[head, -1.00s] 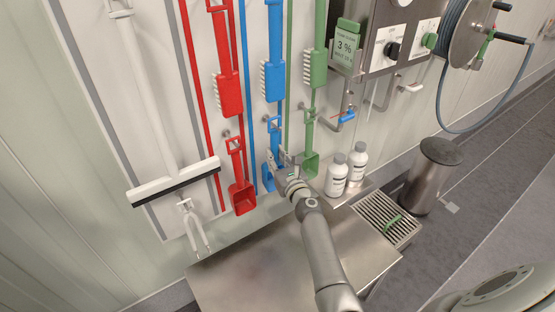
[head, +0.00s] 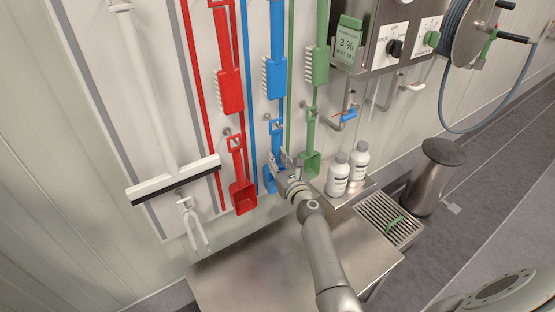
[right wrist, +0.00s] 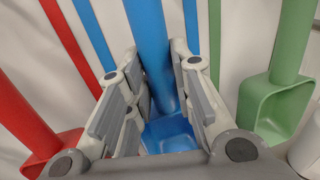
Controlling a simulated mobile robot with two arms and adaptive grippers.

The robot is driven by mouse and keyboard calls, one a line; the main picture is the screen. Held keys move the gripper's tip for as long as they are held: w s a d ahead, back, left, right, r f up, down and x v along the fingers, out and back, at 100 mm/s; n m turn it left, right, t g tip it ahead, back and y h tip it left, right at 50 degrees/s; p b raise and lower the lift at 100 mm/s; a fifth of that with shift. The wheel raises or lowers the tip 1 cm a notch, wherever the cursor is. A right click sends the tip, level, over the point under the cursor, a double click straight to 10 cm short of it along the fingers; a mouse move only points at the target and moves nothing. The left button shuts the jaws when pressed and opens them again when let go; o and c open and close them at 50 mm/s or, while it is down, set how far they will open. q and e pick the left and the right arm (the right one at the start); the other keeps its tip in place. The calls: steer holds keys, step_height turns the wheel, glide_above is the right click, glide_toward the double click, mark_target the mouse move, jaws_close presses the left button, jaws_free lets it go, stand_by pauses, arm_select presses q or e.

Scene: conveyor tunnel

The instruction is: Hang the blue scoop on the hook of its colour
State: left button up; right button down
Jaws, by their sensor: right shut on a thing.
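The blue scoop (head: 276,141) is upright against the wall board, between the red scoop (head: 237,165) and the green scoop (head: 310,145). My right gripper (head: 285,163) is shut on its handle, just above the bowl. In the right wrist view the blue handle (right wrist: 147,35) runs between the fingers of my right gripper (right wrist: 156,65), with the blue bowl (right wrist: 170,133) below, partly hidden. My left gripper is out of view.
A blue brush (head: 276,77) hangs above the blue scoop. The red and green scoops flank it closely. Two white bottles (head: 338,175) stand to the right. A steel table (head: 260,265) lies below, with a drain grate (head: 383,212) beside it.

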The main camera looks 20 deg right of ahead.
steer(key=shift+f, duration=0.2)
steer(key=c, duration=1.2)
jaws_free()
steer(key=shift+s, duration=0.15)
steer(key=s, duration=1.1)
steer(key=shift+s+a, duration=0.35)
steer(key=shift+a, duration=0.05)
